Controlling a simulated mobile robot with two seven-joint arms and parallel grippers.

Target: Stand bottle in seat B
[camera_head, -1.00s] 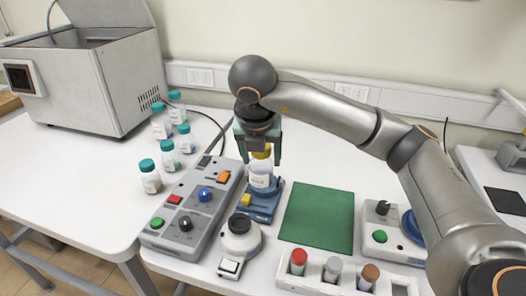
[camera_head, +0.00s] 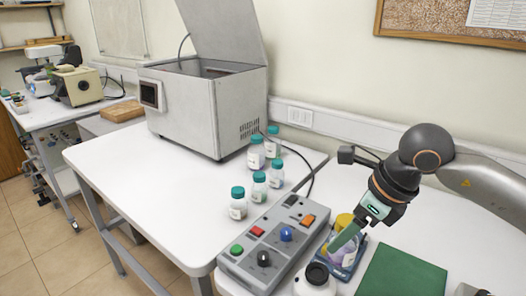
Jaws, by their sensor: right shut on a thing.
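A clear bottle with a yellow cap (camera_head: 344,220) and a pale label is at a small blue stand (camera_head: 357,262). My right gripper (camera_head: 344,236), with green fingers, is shut on this bottle from the right. A finger hides part of the bottle, and I cannot tell whether its base touches the stand. Several bottles with teal caps (camera_head: 259,187) stand on the white table in front of the grey bath. No seat lettering is readable.
The grey bath (camera_head: 190,118) has its lid raised. A control box (camera_head: 272,243) with coloured knobs lies left of the blue stand. A round white-and-black device (camera_head: 314,283) is in front. A green mat (camera_head: 402,275) lies to the right. The white table's left part (camera_head: 150,190) is clear.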

